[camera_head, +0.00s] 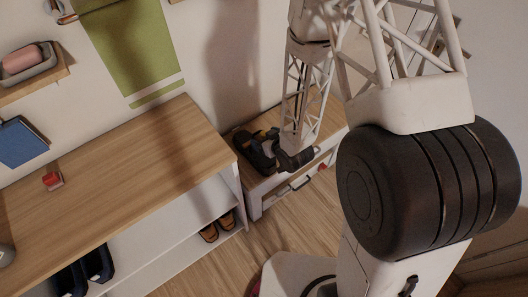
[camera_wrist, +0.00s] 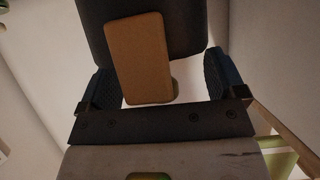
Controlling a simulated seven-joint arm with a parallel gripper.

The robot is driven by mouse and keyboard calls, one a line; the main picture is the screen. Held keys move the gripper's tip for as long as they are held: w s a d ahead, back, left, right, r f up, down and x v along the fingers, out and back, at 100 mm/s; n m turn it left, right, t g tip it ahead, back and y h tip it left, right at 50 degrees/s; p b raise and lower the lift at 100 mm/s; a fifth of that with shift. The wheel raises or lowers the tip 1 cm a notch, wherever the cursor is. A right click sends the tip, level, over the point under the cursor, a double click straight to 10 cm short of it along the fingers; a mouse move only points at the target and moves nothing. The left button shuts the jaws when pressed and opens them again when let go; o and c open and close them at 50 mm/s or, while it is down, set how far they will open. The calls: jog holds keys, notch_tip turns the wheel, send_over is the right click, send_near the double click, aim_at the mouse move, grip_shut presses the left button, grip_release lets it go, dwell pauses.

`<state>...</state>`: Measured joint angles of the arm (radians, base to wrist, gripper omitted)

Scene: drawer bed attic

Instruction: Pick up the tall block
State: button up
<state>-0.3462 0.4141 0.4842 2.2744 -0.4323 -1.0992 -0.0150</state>
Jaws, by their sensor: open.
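A tan-brown upright block (camera_wrist: 138,58) shows in the wrist view, between the two fingers of my gripper (camera_wrist: 163,80). The fingers are spread, with gaps on both sides of the block, wider on the right. A smaller tan piece (camera_wrist: 175,96) shows behind its lower right edge; I cannot tell what it belongs to. In the head view my gripper (camera_head: 293,160) is over the low white cabinet with a wooden top (camera_head: 268,184), by a dark object (camera_head: 252,152). The block cannot be made out clearly there.
A long wooden-topped bench (camera_head: 120,165) fills the left, with a small red item (camera_head: 52,181) on it. Brown shoes (camera_head: 217,227) stand on its lower shelf. A blue item (camera_head: 20,143) and a shelf with a pink object (camera_head: 22,58) are on the wall.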

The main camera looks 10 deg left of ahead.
jog(key=shift+c, duration=0.3)
jog(key=c, duration=1.3)
jog(key=shift+r, duration=0.15)
jog(key=shift+c, duration=0.2)
notch_tip(320, 180, up, 28)
dwell(0.5)
dwell(0.5)
